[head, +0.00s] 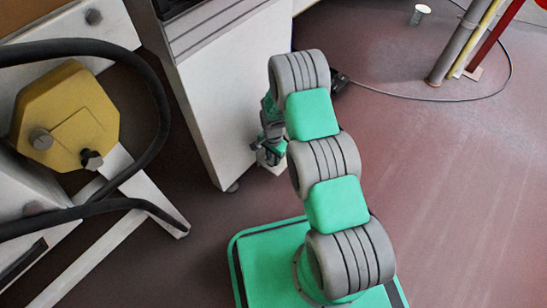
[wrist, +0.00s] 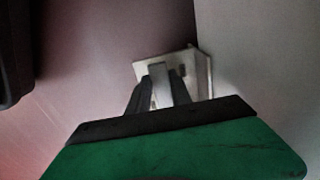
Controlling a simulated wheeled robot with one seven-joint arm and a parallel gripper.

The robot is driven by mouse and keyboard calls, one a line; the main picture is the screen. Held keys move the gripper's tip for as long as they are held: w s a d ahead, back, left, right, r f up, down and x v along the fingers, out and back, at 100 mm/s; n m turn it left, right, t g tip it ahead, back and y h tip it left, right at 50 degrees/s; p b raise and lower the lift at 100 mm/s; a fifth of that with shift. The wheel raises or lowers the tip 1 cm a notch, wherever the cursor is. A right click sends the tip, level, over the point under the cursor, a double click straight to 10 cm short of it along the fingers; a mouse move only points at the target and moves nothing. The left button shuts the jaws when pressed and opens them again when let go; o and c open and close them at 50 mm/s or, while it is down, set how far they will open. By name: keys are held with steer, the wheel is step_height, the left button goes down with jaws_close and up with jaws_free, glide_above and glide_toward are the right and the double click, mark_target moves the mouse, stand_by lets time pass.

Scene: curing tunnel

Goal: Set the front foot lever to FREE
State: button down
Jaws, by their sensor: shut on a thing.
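In the wrist view, a pale metal lever (wrist: 162,94) stands between the two dark fingers of my gripper (wrist: 159,82). My gripper is shut on it. Behind the lever is a light metal bracket plate (wrist: 203,72) with a dark slot, beside a grey panel. In the head view, my gripper (head: 270,151) is low at the right lower corner of the white cabinet (head: 222,95), partly hidden by my arm. A small pale piece (head: 275,168) shows just below it. I cannot read any FREE marking, and the lever's setting cannot be told.
A yellow housing (head: 75,110) with black hoses (head: 150,85) stands at the left on a white frame. A caster foot (head: 232,187) is under the cabinet. A dark cable (head: 420,97), posts (head: 455,50) and a white cup-like object (head: 420,14) are at upper right. The floor at right is clear.

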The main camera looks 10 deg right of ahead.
steer(key=n, duration=0.1)
steer(key=d+n, duration=0.1)
steer(key=n, duration=0.1)
steer(key=s+n+p, duration=0.1)
steer(key=n, duration=0.1)
steer(key=shift+d+r, duration=0.1)
steer(key=shift+d, duration=0.15)
steer(key=n, duration=0.1)
steer(key=d+n, duration=0.1)
steer(key=n, duration=0.2)
steer(key=shift+s+d+n, duration=0.3)
steer(key=shift+d+n, duration=0.05)
steer(key=shift+n, duration=0.05)
steer(key=n, duration=0.1)
steer(key=d+n, duration=0.1)
steer(key=n, duration=0.2)
steer(key=shift+w+d, duration=0.15)
steer(key=shift+d, duration=0.15)
steer(key=shift+w+d+n, duration=0.2)
steer(key=shift+d+n, duration=0.15)
steer(key=shift+n, duration=0.7)
steer(key=shift+w+d+n, duration=0.15)
steer(key=shift+d+n, duration=0.15)
steer(key=shift+n, duration=0.75)
steer(key=c, duration=1.2)
jaws_free()
steer(key=shift+o, duration=0.2)
steer(key=shift+s, duration=0.1)
